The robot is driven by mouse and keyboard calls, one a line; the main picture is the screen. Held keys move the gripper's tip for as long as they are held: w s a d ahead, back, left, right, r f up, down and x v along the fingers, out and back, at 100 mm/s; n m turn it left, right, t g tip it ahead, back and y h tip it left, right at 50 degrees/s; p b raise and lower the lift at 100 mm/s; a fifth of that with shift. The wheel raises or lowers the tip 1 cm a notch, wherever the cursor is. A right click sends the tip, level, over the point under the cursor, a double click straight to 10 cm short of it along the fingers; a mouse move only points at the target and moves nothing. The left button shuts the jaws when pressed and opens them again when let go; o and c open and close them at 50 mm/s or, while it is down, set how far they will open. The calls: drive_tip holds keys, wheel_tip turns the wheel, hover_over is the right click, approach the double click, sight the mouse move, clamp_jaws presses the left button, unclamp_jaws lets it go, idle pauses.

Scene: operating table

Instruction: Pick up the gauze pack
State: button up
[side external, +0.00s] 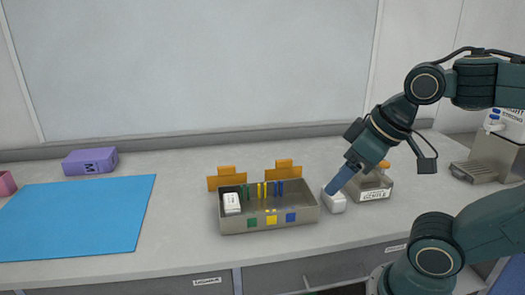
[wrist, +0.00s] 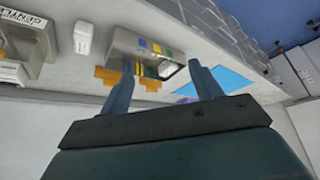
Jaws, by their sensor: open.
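A small white pack (side external: 334,203) stands on the table just right of the metal tray; it also shows in the wrist view (wrist: 83,38), left of the fingers. A second white pack (side external: 231,204) lies in the tray's left compartment, partly seen in the wrist view (wrist: 168,68). No readable label tells which is the gauze. My gripper (side external: 330,189) appears above the first pack in the side view, its fingers overlapping the pack's top edge. In the wrist view my gripper (wrist: 160,70) is open, with nothing between the fingers.
The divided metal tray (side external: 238,226) has orange tabs behind it and coloured squares in front. A labelled metal box (side external: 388,190) stands right of the first pack. A blue mat (side external: 75,215) and a purple box (side external: 90,161) are at left. Bare table lies between mat and tray.

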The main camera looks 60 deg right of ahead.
drive_tip(key=m+g, duration=0.6)
drive_tip(key=m, duration=0.3)
hover_over(333, 198)
drive_tip(key=w+d, duration=0.1)
drive_tip(key=d, duration=0.2)
wheel_tip(333, 198, down, 7)
drive_tip(key=shift+f, duration=4.25)
